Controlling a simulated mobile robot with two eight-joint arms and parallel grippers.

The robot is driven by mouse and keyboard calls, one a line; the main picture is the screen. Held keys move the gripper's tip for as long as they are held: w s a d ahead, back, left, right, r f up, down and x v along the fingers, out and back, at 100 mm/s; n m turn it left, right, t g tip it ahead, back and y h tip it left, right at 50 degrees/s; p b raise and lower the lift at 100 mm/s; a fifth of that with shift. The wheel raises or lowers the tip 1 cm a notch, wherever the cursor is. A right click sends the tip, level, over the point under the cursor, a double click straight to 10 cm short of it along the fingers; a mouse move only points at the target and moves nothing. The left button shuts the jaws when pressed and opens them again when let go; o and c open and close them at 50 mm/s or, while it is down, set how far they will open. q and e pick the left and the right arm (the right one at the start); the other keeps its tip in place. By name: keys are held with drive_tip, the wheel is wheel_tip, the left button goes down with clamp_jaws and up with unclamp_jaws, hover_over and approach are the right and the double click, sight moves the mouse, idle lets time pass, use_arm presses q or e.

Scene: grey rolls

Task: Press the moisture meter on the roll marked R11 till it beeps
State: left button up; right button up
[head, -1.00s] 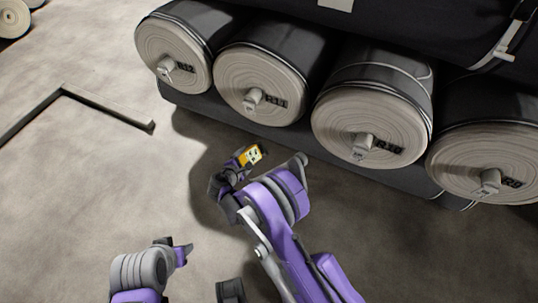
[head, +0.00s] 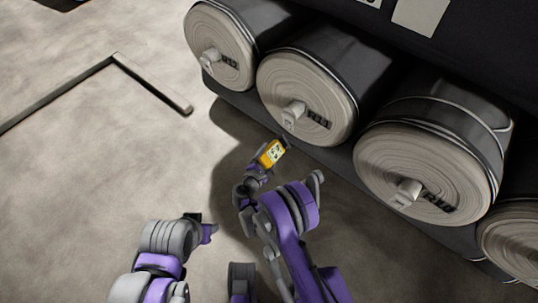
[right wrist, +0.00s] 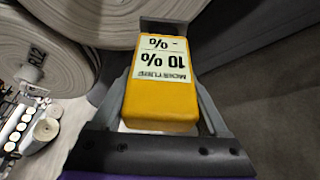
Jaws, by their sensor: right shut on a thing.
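The roll marked R11 (head: 305,92) lies end-on in the bottom row, its pale layered face toward me, with a light core stub and a dark label. My right gripper (head: 262,166) is shut on a yellow moisture meter (head: 272,152), below and left of R11's face. In the head view the meter looks apart from the roll. In the right wrist view the meter (right wrist: 160,110) sits between the fingers; its screen reads upside down, "10 %" above "- %". A dark grey block (right wrist: 165,25) is at its far end. My left gripper (head: 207,230) is low and left; its jaws are unclear.
The roll R12 (head: 218,45) is left of R11; another roll (head: 425,170) is to its right, with one more at the edge. Dark stacked material rises behind. An angled metal rail (head: 150,83) lies on the floor at left. Floor around my grippers is clear.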

sight(280, 144)
drive_tip(key=shift+f, duration=0.1)
drive_tip(key=shift+w+d, duration=0.1)
drive_tip(key=shift+w+d+b, duration=0.4)
drive_tip(key=shift+w+d, duration=0.4)
drive_tip(key=shift+w, duration=0.35)
drive_tip(key=shift+w+d+b, duration=0.35)
drive_tip(key=shift+w+d, duration=0.45)
drive_tip(key=shift+w, duration=0.3)
drive_tip(key=shift+w+d, duration=0.35)
drive_tip(key=shift+w, duration=0.15)
drive_tip(key=shift+b, duration=0.35)
idle(0.4)
